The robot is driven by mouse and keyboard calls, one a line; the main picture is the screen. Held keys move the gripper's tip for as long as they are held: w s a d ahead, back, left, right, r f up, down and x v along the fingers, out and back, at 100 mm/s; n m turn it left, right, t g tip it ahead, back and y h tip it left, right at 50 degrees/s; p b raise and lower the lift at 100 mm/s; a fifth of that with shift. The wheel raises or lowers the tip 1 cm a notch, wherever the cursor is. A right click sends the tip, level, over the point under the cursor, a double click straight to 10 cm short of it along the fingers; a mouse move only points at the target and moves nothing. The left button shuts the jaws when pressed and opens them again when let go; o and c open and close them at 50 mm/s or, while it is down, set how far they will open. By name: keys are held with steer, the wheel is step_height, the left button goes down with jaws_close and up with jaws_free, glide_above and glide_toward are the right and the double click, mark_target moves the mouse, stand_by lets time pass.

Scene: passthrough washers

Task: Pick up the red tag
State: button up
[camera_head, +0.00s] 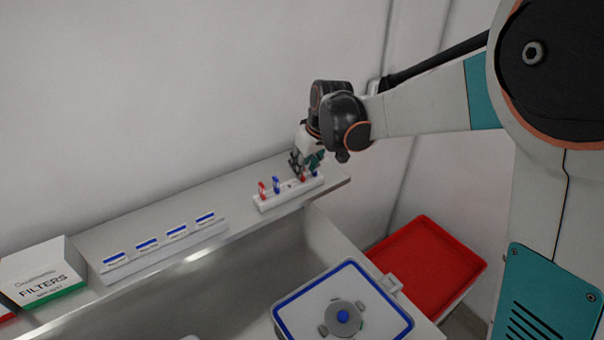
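A white rack (290,196) on the shelf holds small upright red and blue tags. A red tag (262,189) stands at its left end with a blue tag (276,185) beside it. Another red tag (303,175) and a blue tag (314,174) stand near its right end, partly hidden by my gripper. My gripper (302,166) points down over the right part of the rack, at or just above that second red tag. The fingers are small and dark here, so I cannot tell whether they touch or hold the tag.
The rack stands on a narrow shelf (240,217) along the wall. A strip with several blue-marked labels (165,244) and a filters box (45,273) are to the left. A blue-rimmed white container (300,305) and a red tray (428,265) are in front and right.

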steer(key=shift+x, duration=1.35)
jaws_close()
steer(key=shift+r, duration=0.1)
